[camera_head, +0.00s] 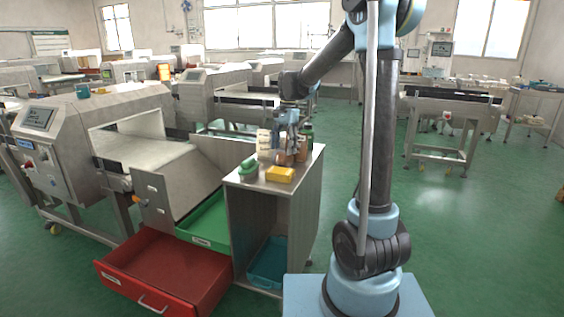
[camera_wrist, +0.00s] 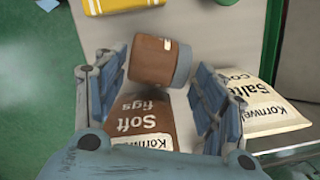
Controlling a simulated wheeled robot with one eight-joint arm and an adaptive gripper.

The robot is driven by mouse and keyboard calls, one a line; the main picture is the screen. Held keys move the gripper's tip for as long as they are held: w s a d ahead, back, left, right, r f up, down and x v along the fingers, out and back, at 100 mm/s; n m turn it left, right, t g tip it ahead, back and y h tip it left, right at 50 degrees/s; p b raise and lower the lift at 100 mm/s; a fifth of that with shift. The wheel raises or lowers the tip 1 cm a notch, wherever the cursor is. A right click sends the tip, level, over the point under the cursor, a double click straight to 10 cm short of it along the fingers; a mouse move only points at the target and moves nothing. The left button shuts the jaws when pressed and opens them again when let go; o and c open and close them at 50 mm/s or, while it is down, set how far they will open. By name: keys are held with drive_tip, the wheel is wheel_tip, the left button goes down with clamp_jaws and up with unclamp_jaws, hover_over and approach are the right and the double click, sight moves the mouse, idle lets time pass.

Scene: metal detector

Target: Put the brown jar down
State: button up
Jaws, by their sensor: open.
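The brown jar (camera_wrist: 151,60) has a blue-grey lid and shows between my gripper's fingers in the wrist view. It appears to lie on its side, with the lid toward the right finger. My gripper (camera_wrist: 160,88) is open, with gaps beside the jar. In the head view my gripper (camera_head: 288,143) is low over the top of a grey cabinet (camera_head: 238,180). Brown shapes show beside it there, but I cannot tell which is the jar.
A brown "Soft figs" bag (camera_wrist: 146,124) lies close below the jar, and a pale bag (camera_wrist: 268,108) is outside the right finger. A yellow pack (camera_head: 280,174) and a green item (camera_head: 248,170) sit at the front. Red (camera_head: 165,275) and green (camera_head: 205,222) drawers stand left.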

sight(283, 153)
drive_tip(key=shift+s+a+f, duration=0.1)
drive_tip(key=shift+f, duration=0.75)
drive_tip(key=shift+s+a+f, duration=0.1)
drive_tip(key=shift+f, duration=0.7)
drive_tip(key=shift+c, duration=0.6)
drive_tip(key=c, duration=0.8)
